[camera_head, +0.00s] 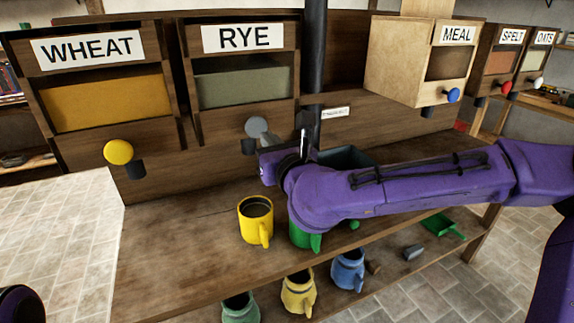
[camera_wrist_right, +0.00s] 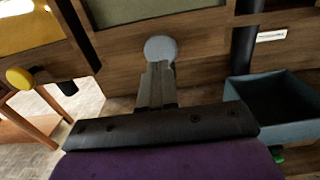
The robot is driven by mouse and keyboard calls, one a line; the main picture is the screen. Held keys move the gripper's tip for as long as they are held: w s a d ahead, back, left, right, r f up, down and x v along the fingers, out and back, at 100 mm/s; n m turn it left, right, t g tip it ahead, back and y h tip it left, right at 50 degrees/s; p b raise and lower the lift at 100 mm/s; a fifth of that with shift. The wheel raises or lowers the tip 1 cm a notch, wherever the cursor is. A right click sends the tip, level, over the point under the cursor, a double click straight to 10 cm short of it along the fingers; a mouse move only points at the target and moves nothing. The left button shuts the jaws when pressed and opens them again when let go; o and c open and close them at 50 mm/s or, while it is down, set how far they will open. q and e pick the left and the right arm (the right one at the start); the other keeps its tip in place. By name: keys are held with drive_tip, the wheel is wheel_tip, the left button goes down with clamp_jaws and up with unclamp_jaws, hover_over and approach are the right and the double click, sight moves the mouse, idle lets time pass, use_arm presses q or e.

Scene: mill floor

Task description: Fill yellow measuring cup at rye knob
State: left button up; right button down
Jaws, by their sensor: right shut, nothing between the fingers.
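The yellow measuring cup (camera_head: 256,220) stands upright on the wooden bench, roughly below the dark spout (camera_head: 248,146) of the rye bin (camera_head: 243,88). I cannot tell what its dark inside holds. The round grey rye knob (camera_head: 256,126) is on the bin's front, and it also shows in the right wrist view (camera_wrist_right: 160,47). My right gripper (camera_head: 269,141) is shut and empty, its fingertips (camera_wrist_right: 158,70) right at the knob's lower edge; I cannot tell whether they touch it. My left gripper is not in view.
A green cup (camera_head: 304,238) stands beside the yellow one, partly behind my right arm. A grey-blue open box (camera_wrist_right: 275,105) sits right of the gripper. The wheat knob (camera_head: 118,152) is to the left. Several cups and a green scoop (camera_head: 443,225) are on the lower shelf.

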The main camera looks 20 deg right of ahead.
use_arm(q)
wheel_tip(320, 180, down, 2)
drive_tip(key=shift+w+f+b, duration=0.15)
drive_tip(key=shift+b, duration=0.55)
use_arm(e)
drive_tip(key=s, duration=0.6)
drive_tip(key=shift+d+f, duration=0.15)
drive_tip(key=shift+d, duration=0.05)
drive_tip(key=shift+s, duration=0.1)
